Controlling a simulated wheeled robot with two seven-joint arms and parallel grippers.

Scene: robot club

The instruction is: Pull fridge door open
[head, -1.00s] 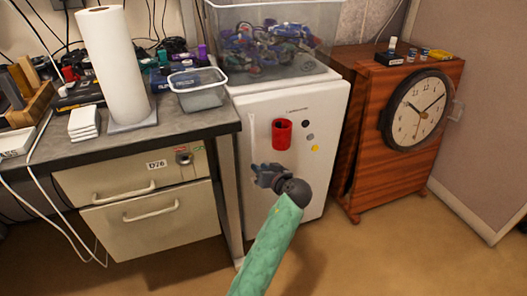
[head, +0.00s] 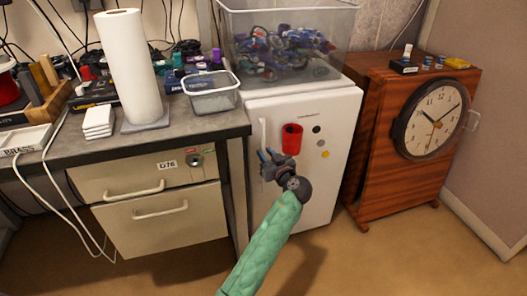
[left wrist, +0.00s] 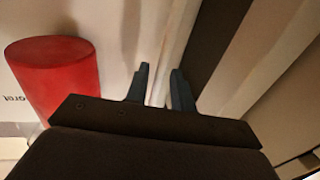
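The small white fridge (head: 315,190) stands beside the desk, and its door looks shut. Its white upright handle (head: 263,133) is near the door's left edge. My left gripper (head: 265,155) is in front of the door at the lower part of the handle. In the left wrist view, the two dark fingers (left wrist: 159,88) are apart, with the pale handle bar (left wrist: 171,55) running between them. I cannot tell whether either finger touches it. My right gripper is not in view.
A red cup (head: 291,139) is on the door, close to my gripper, beside several round magnets. A clear bin (head: 335,75) of parts sits on top. The desk drawers (head: 160,215) are at the left, a wooden cabinet (head: 390,180) at the right. The floor in front is clear.

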